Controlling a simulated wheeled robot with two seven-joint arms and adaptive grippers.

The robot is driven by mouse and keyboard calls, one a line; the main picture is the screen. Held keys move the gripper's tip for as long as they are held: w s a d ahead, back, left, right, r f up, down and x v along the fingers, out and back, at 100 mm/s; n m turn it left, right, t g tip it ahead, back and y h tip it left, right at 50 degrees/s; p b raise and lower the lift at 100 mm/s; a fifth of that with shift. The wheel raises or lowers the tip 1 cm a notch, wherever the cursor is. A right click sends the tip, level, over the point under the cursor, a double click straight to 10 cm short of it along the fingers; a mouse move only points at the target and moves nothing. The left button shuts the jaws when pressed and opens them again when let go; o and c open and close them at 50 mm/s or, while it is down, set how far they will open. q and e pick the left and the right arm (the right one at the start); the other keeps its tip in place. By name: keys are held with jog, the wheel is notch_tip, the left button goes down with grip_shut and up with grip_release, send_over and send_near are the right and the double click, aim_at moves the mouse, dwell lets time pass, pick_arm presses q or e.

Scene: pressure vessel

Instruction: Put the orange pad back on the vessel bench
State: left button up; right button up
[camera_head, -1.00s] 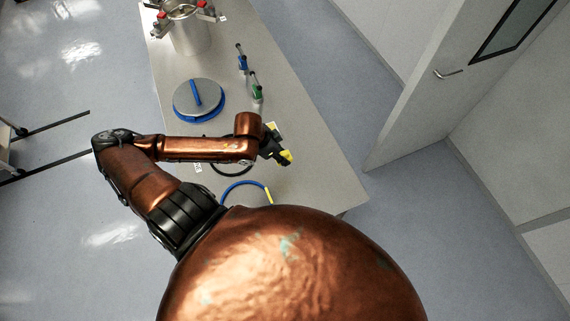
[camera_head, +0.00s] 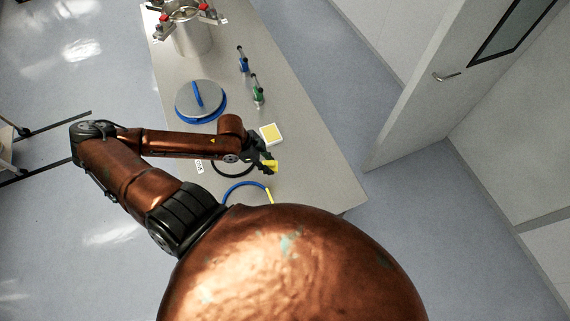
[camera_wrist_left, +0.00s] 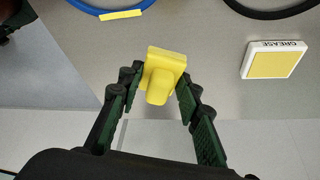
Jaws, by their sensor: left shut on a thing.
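My left gripper (camera_head: 268,164) is over the near right part of the steel bench (camera_head: 310,165). It is shut on a yellow pad (camera_wrist_left: 165,72) with a rounded knob, held between both fingers in the left wrist view. The pad also shows as a small yellow patch in the head view (camera_head: 272,167). It looks yellow rather than orange, and no orange pad shows. I cannot tell how high it is above the bench. My right gripper is not in view.
A white, yellow-topped block marked GREASE (camera_wrist_left: 276,60) lies near the pad. A blue ring (camera_head: 240,184) and black ring (camera_wrist_left: 272,13) lie close by.

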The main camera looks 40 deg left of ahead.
pick_arm(q)
jog(key=w, duration=0.1)
jog(key=w+f, duration=0.1)
jog(key=w, duration=0.1)
jog(key=shift+w+d+f, duration=0.15)
jog(key=shift+w+d, duration=0.15)
jog(key=shift+d, duration=0.1)
send_over(288, 167)
jog(key=a, duration=0.1)
jog(key=f, duration=0.6)
jog(key=shift+s, duration=0.4)
jog(key=shift+a+f, duration=0.1)
jog(key=shift+f, duration=1.45)
jog(key=shift+f, duration=0.1)
jog(key=o, duration=1)
jog(key=shift+s, duration=0.1)
jog(key=v, duration=1.2)
jog(key=shift+p, duration=0.3)
